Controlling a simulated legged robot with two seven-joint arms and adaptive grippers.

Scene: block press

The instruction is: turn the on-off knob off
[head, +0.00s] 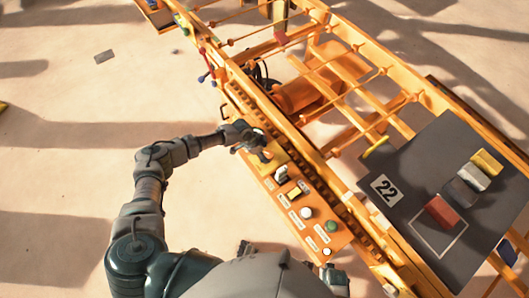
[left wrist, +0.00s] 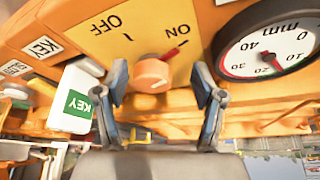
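The on-off knob (left wrist: 152,74) is a round orange knob on a yellow plate marked OFF and ON in the left wrist view. Its red pointer (left wrist: 172,54) is turned toward ON. The left gripper (left wrist: 160,84) is open, with one blue-grey finger on either side of the knob and visible gaps between. In the head view the left gripper (head: 250,143) is over the yellow plate (head: 269,158) at the upper end of the control panel (head: 268,183); the knob is not clearly visible there.
A round mm gauge (left wrist: 268,45) is right of the knob in the left wrist view. A white key tag with a green KEY label (left wrist: 80,104) is at left. Lower on the panel are a white button (head: 306,212) and a green button (head: 332,227). Orange conveyor rails (head: 300,140) run alongside.

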